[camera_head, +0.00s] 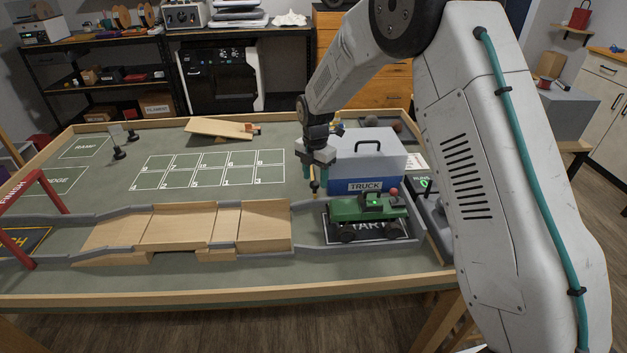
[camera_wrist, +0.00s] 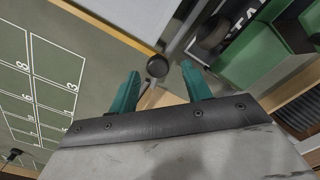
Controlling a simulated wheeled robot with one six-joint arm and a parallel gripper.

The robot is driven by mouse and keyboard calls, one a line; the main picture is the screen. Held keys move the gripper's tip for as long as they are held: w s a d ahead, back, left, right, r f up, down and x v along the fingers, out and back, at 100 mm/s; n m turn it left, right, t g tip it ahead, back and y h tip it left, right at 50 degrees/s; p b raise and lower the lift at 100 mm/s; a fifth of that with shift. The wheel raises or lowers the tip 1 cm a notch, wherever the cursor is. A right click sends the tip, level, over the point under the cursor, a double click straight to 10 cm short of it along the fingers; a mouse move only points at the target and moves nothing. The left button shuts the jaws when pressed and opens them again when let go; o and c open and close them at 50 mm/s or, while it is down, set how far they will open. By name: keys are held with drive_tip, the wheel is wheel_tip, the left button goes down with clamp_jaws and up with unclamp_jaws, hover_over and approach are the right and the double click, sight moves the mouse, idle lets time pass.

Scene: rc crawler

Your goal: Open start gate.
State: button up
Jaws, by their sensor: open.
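The green toy truck (camera_head: 367,212) stands on the start pad (camera_head: 335,232), inside the grey track walls, at the right end of the course. My gripper (camera_head: 318,186) points down by the far track wall, left of the truck and in front of the truck case. In the wrist view my gripper (camera_wrist: 164,84) is open. A round black knob (camera_wrist: 157,66) shows between and just beyond its fingertips, seemingly not gripped. The knob may belong to the start gate; the gate itself is not clearly visible. The truck (camera_wrist: 262,42) fills the upper right of the wrist view.
A grey and blue case (camera_head: 367,160) marked TRUCK stands close behind my gripper. Wooden ramp sections (camera_head: 190,226) run left from the pad to a red finish arch (camera_head: 40,200). A numbered grid (camera_head: 212,169) lies flat on the open green table top.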

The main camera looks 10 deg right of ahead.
wheel_tip(320, 180, up, 6)
drive_tip(key=shift+f, duration=0.1)
idle(0.4)
drive_tip(key=shift+s+m, duration=0.15)
drive_tip(key=shift+m, duration=0.75)
drive_tip(key=s+d+r+m, duration=0.4)
drive_tip(key=s+r+m, duration=0.2)
drive_tip(key=s, duration=0.8)
drive_tip(key=s+d+r+m+t, duration=0.1)
drive_tip(key=s+d+r+m, duration=0.2)
drive_tip(key=s+r+m, duration=0.3)
drive_tip(key=s+d+r+m, duration=0.4)
drive_tip(key=s+m, duration=0.8)
drive_tip(key=s, duration=1.2)
wheel_tip(320, 180, up, 2)
drive_tip(key=shift+d+r, duration=0.25)
drive_tip(key=shift+d, duration=0.1)
